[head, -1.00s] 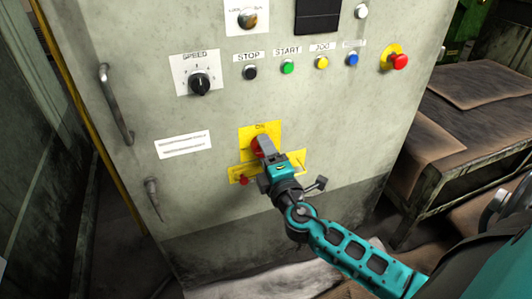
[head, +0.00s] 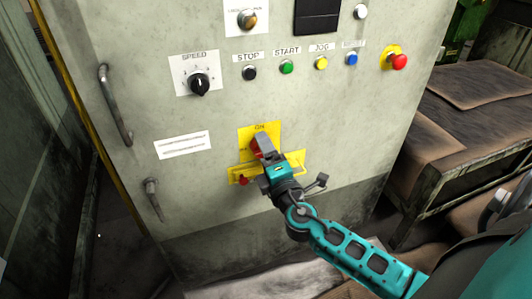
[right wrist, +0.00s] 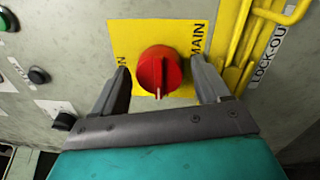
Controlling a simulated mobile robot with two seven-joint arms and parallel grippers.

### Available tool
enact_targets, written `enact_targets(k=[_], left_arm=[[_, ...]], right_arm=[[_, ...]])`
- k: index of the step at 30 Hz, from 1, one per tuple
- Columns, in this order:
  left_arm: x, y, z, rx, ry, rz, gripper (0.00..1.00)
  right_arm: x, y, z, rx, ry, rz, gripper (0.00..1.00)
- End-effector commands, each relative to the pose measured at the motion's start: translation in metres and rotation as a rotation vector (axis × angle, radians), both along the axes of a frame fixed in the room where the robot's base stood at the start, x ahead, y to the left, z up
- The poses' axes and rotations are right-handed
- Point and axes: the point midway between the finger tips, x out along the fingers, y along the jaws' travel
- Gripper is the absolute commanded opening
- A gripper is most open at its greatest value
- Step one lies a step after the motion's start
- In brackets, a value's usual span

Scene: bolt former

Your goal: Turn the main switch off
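The main switch is a round red knob (right wrist: 160,72) with a raised grip bar on a yellow plate (right wrist: 132,35) lettered "MAIN". A white mark on the knob points toward the bottom of the right wrist view. In the head view the plate (head: 273,130) shows "ON" at its top, and the knob (head: 255,148) is mostly hidden behind my gripper. My right gripper (right wrist: 160,66) is open, with one finger on each side of the knob. Gaps show between fingers and knob in the right wrist view. My left gripper is not in view.
A yellow lock-out bracket (head: 240,176) sits just below the switch. Above are the speed dial (head: 199,84), stop (head: 249,73), start (head: 287,67) and other buttons, and a red emergency button (head: 399,61). A cabinet handle (head: 115,105) stands out at left. A table (head: 455,140) is at right.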

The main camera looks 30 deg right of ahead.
Motion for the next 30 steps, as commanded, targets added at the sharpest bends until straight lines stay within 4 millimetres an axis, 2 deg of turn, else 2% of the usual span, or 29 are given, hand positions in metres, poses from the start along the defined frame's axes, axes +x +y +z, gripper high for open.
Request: enact_targets(k=[9, 13, 17, 24, 30], left_arm=[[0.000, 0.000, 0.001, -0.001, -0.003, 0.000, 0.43], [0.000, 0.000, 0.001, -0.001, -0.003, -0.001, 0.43], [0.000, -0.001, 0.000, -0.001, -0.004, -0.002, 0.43], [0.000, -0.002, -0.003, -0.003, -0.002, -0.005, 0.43], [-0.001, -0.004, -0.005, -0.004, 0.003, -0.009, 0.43]], right_arm=[[-0.001, 0.001, 0.000, 0.003, 0.000, 0.001, 0.81], [-0.010, 0.003, -0.002, 0.004, 0.001, 0.002, 0.81], [-0.030, 0.008, -0.004, 0.004, 0.003, 0.001, 0.81], [-0.078, 0.019, -0.008, 0.004, 0.003, 0.001, 0.81], [-0.109, 0.026, -0.011, 0.002, 0.004, 0.002, 0.81]])
